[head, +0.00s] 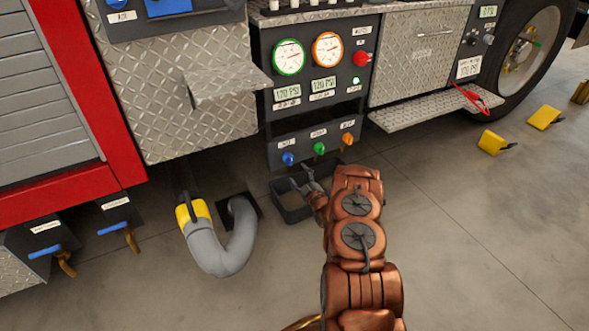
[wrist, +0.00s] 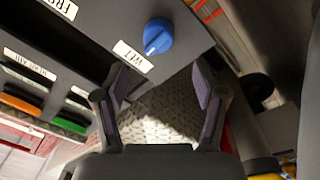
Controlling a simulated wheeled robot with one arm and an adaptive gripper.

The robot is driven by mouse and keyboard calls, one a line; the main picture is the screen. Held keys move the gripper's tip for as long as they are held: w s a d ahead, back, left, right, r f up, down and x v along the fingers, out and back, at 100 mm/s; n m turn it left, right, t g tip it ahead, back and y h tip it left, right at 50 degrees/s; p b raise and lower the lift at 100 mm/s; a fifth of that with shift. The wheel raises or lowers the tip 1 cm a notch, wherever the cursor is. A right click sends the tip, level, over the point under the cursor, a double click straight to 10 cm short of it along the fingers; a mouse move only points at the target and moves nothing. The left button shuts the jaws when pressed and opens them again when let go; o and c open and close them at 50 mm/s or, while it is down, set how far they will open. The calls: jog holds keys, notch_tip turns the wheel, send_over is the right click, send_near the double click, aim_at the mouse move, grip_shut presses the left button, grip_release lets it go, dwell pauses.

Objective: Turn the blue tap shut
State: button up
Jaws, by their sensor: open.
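The blue tap (head: 288,158) is a round knob at the left end of a row on the lower dark panel, beside a green and an orange tap. In the wrist view the blue tap (wrist: 158,37) shows a white mark on its face, with a white label by it. My gripper (head: 308,183) is just below and to the right of the blue tap in the head view. In the wrist view my gripper (wrist: 160,85) is open and empty, its fingers spread wide. The blue tap lies beyond the fingertips, apart from them.
A green tap (head: 319,148) and an orange tap (head: 348,139) sit to the right. A dark tray (head: 295,214) lies on the floor below the panel. A grey hose (head: 215,250) curves at the left. A tread-plate step (head: 435,108) juts out at the right.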

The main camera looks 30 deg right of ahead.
jog(key=shift+s+a+f, duration=0.1)
jog(key=shift+s+f, duration=0.05)
jog(key=shift+s, duration=1.55)
